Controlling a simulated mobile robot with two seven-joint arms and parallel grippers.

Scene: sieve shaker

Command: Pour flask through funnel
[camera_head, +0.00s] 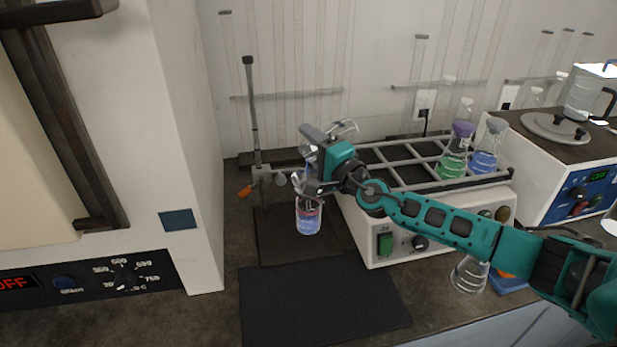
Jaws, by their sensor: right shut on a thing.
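The funnel (304,182) seems to sit in the stand's clamp just below the gripper, partly hidden. Under it is a glass vessel (308,217) holding blue liquid, with a reddish band near its top. I cannot tell whether liquid is flowing. My left gripper is out of view.
A white shaker (385,238) carries a rack with a green-liquid flask (452,163) and a blue-liquid flask (484,160). A clear flask (469,277) stands in front. A hotplate (545,165) is at right, an oven (190,150) at left. The front black mat (320,298) is bare.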

